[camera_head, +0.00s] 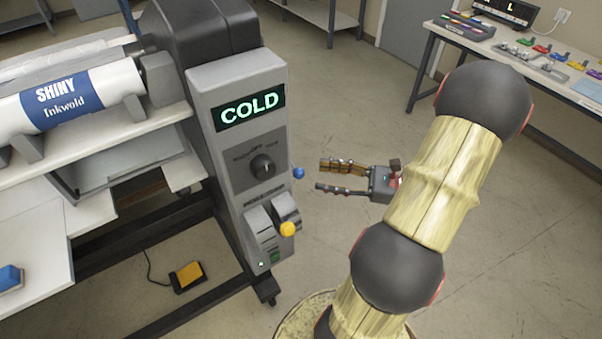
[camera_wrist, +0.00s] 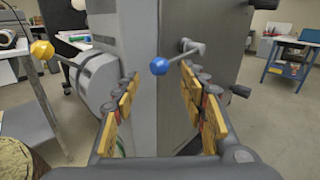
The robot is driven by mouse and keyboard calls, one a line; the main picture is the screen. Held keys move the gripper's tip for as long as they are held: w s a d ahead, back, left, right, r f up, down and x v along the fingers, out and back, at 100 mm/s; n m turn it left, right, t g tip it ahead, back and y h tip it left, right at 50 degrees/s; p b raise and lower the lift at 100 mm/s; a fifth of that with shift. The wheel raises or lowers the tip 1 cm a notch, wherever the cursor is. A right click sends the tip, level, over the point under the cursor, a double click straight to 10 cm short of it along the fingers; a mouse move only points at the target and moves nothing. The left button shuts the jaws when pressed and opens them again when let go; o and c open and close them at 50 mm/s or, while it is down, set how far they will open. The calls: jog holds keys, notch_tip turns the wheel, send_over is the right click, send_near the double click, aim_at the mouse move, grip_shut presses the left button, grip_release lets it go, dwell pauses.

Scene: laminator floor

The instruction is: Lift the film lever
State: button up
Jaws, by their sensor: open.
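The laminator (camera_head: 230,110) stands with its grey control panel facing me. A lever with a blue ball knob (camera_head: 298,173) sticks out at the panel's right edge. In the wrist view the blue knob (camera_wrist: 159,66) is on a grey arm coming from the machine's side. Another lever with a yellow ball knob (camera_head: 287,229) is lower on the panel; it also shows at left in the wrist view (camera_wrist: 42,49). No label shows which is the film lever. My gripper (camera_head: 320,178) is open and empty, its fingers pointing at the blue knob, which appears between them without contact visible.
A dial (camera_head: 263,166) sits under the lit COLD display (camera_head: 249,109). A film roll (camera_head: 70,96) lies on the machine at left. A yellow pedal (camera_head: 187,276) is on the floor. A side table (camera_head: 484,44) stands at upper right.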

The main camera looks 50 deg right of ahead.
aim_at(304, 173)
jog(key=b+x, duration=0.1)
jog(key=x, duration=0.5)
jog(key=shift+w+a+b, duration=0.1)
jog(key=shift+a+b, duration=0.1)
jog(key=shift+b, duration=0.2)
jog(key=shift+c, duration=1.1)
grip_shut()
